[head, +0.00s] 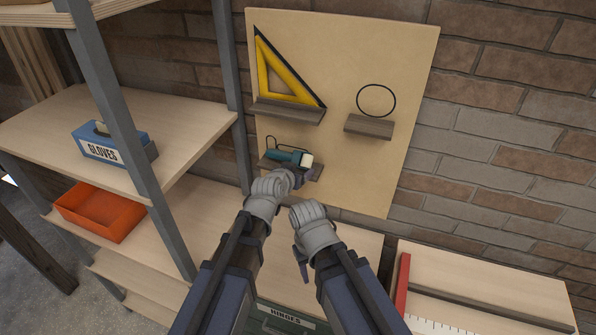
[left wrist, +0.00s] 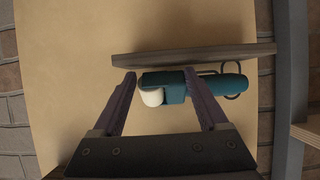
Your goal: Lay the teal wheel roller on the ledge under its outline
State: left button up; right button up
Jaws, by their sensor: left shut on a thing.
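The teal wheel roller (head: 286,155) has a pale wheel (left wrist: 152,98) at one end. My left gripper (head: 297,177) is shut on it near the wheel end, and its fingers (left wrist: 163,98) sit either side of it in the left wrist view. The roller lies roughly level, just over the lower-left ledge (head: 311,173), which also shows in the left wrist view (left wrist: 195,56). I cannot tell whether they touch. The roller's black outline (head: 275,141) is on the board behind, partly covered by the roller.
The tan board (head: 350,60) also carries a yellow set square (head: 280,82) on its upper-left ledge (head: 290,112), and an empty right ledge (head: 369,126) below a circle outline. Shelving (head: 110,90) with a glove box (head: 112,146) and orange bin (head: 98,212) stands left.

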pick_arm(q)
jog(key=o, duration=1.3)
jog(key=shift+o, duration=0.2)
jog(key=p+v, duration=0.3)
jog(key=v, duration=0.5)
jog(key=shift+p, duration=0.3)
jog(key=shift+w+f, duration=0.1)
